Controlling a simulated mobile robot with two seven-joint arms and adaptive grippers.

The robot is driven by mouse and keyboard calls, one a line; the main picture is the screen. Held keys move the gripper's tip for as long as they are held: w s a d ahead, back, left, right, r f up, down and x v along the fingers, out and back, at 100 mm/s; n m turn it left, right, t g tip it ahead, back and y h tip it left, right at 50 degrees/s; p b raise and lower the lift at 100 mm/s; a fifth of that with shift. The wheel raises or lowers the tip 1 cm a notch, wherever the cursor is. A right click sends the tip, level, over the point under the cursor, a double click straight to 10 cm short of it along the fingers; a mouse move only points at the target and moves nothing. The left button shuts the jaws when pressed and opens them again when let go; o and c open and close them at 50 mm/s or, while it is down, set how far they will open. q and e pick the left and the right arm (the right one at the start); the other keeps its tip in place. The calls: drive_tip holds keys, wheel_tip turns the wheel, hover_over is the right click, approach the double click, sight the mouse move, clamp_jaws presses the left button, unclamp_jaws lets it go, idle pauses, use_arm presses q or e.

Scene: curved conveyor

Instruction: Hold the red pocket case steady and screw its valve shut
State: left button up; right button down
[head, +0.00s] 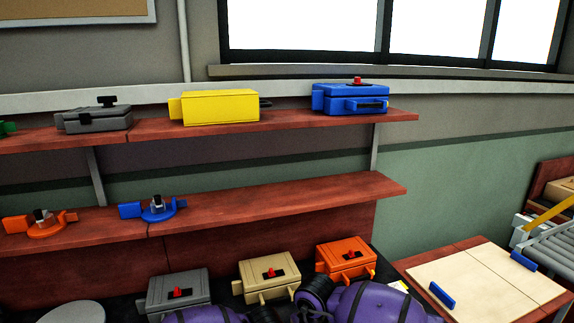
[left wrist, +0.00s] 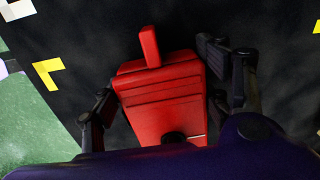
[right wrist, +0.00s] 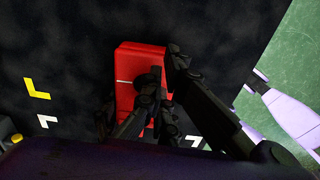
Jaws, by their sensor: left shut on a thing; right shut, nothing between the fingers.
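The red pocket case (left wrist: 165,98) lies on a black surface in the left wrist view, with a narrow tab at its far end. My left gripper (left wrist: 166,100) is shut on its two sides. A dark round part (left wrist: 173,137), perhaps the valve, shows at the near end of its top. In the right wrist view the red case (right wrist: 128,68) is partly covered by dark fingers. My right gripper (right wrist: 150,98) is shut and empty, over or beside the case; I cannot tell whether it touches. The valve is hidden there. The head view does not show the red case.
Grey (head: 160,292), tan (head: 252,283) and orange (head: 333,266) cases with red knobs stand behind my arms. Shelves above hold a yellow case (head: 222,107), a blue case (head: 335,98) and others. A table with a pale top (head: 490,285) and a conveyor (head: 553,240) are at right.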

drive_tip(key=shift+w+a, duration=0.1)
drive_tip(key=shift+a, duration=0.35)
idle(0.4)
drive_tip(key=shift+w, duration=0.3)
drive_tip(key=shift+w+a+r, duration=0.1)
drive_tip(key=shift+w+a, duration=0.25)
drive_tip(key=shift+w, duration=0.65)
drive_tip(key=shift+w+d+r, duration=0.1)
drive_tip(key=shift+w+d, duration=0.15)
drive_tip(key=shift+d, duration=0.1)
drive_tip(key=shift+w+r, duration=0.1)
drive_tip(key=shift+r, duration=0.15)
drive_tip(key=r, duration=0.5)
drive_tip(key=shift+s, duration=0.25)
